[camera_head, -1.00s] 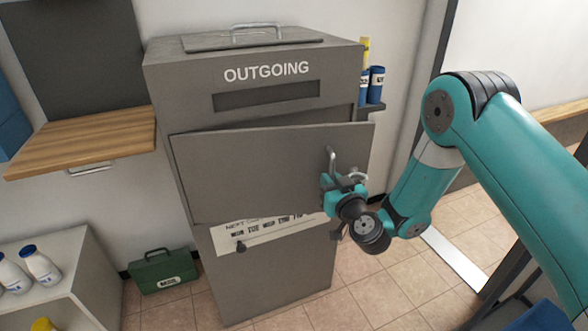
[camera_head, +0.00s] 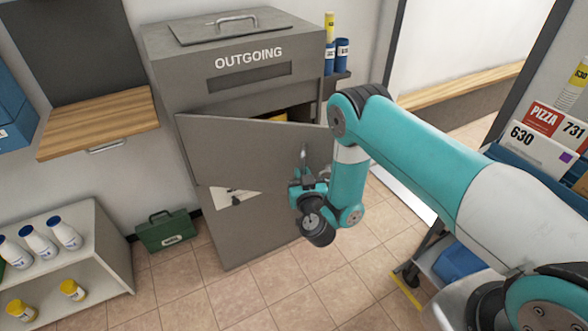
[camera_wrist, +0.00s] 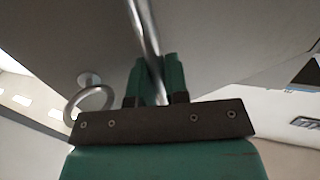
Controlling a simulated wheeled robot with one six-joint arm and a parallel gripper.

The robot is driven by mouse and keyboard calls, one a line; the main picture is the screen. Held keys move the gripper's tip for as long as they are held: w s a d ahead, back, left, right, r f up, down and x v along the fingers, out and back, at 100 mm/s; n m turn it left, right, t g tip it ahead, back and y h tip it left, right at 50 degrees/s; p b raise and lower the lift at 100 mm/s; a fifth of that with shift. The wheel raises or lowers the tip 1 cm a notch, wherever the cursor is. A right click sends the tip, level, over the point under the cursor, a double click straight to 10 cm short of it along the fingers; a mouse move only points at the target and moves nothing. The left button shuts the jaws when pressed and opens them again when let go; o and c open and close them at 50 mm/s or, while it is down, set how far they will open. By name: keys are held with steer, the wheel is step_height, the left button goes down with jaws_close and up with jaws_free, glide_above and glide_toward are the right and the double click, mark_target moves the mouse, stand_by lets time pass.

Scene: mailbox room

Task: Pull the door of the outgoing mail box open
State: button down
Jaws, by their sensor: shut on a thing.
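The grey outgoing mail box (camera_head: 232,81) stands against the wall in the head view, with OUTGOING lettered above its slot. Its door (camera_head: 232,152) is hinged at the left and stands partly open, swung out at the right. Something yellow shows in the dark gap behind the door's top edge. My gripper (camera_head: 304,176) is at the door's right side. In the wrist view my gripper (camera_wrist: 160,82) is shut on the metal door handle (camera_wrist: 146,30), which runs between its green fingers. A metal ring (camera_wrist: 90,100) is left of the fingers.
A green case (camera_head: 167,231) sits on the floor left of the box. A white shelf (camera_head: 105,245) with several bottles is at the lower left. A cart with mail (camera_head: 545,125) stands at the right. Tiled floor (camera_head: 270,295) in front of the box is clear.

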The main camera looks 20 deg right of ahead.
steer(key=shift+a+r, duration=0.3)
steer(key=shift+r, duration=0.15)
steer(key=c, duration=1.1)
jaws_free()
steer(key=shift+s, duration=0.15)
steer(key=shift+c, duration=0.2)
steer(key=shift+d+f, duration=0.1)
steer(key=shift+f, duration=0.05)
steer(key=shift+s, duration=0.1)
